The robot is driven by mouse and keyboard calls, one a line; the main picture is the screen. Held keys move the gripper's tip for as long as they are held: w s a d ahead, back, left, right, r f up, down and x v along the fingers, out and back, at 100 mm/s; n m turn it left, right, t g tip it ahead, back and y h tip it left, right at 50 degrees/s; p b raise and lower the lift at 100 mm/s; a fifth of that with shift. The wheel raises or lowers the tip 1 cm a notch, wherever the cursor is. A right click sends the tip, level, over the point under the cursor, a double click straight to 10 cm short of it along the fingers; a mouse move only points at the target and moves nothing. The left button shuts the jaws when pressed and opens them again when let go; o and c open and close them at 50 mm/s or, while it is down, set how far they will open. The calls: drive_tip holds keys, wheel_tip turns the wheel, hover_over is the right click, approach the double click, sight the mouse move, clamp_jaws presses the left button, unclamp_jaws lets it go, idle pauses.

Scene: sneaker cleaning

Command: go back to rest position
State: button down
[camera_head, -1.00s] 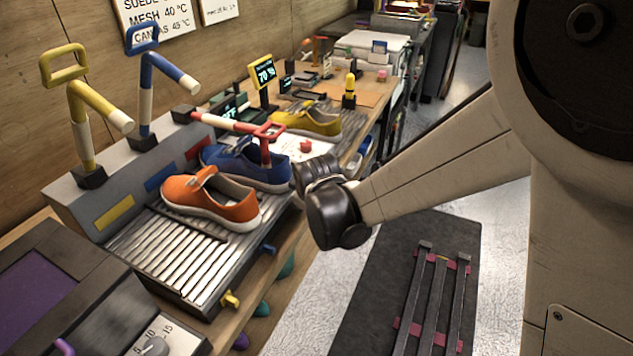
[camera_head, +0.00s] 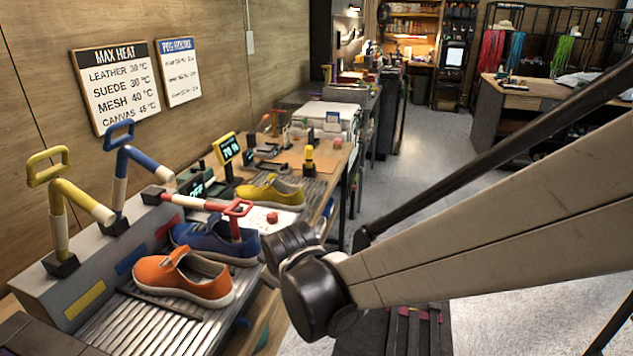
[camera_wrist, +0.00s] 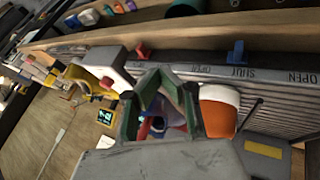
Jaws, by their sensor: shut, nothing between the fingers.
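My gripper (camera_wrist: 162,92) shows in the wrist view with its dark green fingers, shut with nothing held. Past the fingers are parts of a blue shoe and red pieces; an orange shoe (camera_wrist: 218,112) shows to their right. In the head view my arm crosses from the right, and the gripper cannot be made out there. The orange shoe (camera_head: 182,278) sits on the ribbed metal rack (camera_head: 138,325). The blue shoe (camera_head: 213,243) sits just behind it, beneath a red-and-white arm. A yellow shoe (camera_head: 268,192) stands farther back on the bench.
A grey box (camera_head: 85,275) at the left carries upright yellow (camera_head: 70,195) and blue (camera_head: 140,160) handled arms. Small displays (camera_head: 228,147) stand behind. In the wrist view, knobs line the rack edge marked SHUT and OPEN (camera_wrist: 290,78). The floor aisle (camera_head: 425,150) looks clear.

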drive_tip(key=s+d+r+m+h, duration=0.1)
drive_tip(key=s+d+r+m, duration=0.25)
drive_tip(key=d, duration=0.55)
drive_tip(key=s+d+r+m+h, duration=0.1)
drive_tip(key=s+d+r+m, duration=0.25)
drive_tip(key=d, duration=0.55)
drive_tip(key=s+d+r+m, duration=0.3)
drive_tip(key=d+r, duration=0.1)
drive_tip(key=d, duration=0.5)
drive_tip(key=s+d+m+h, duration=0.1)
drive_tip(key=s+d+m, duration=0.3)
drive_tip(key=s+d, duration=0.3)
drive_tip(key=shift+s+t, duration=0.3)
drive_tip(key=shift+s, duration=0.2)
drive_tip(key=shift+f, duration=0.1)
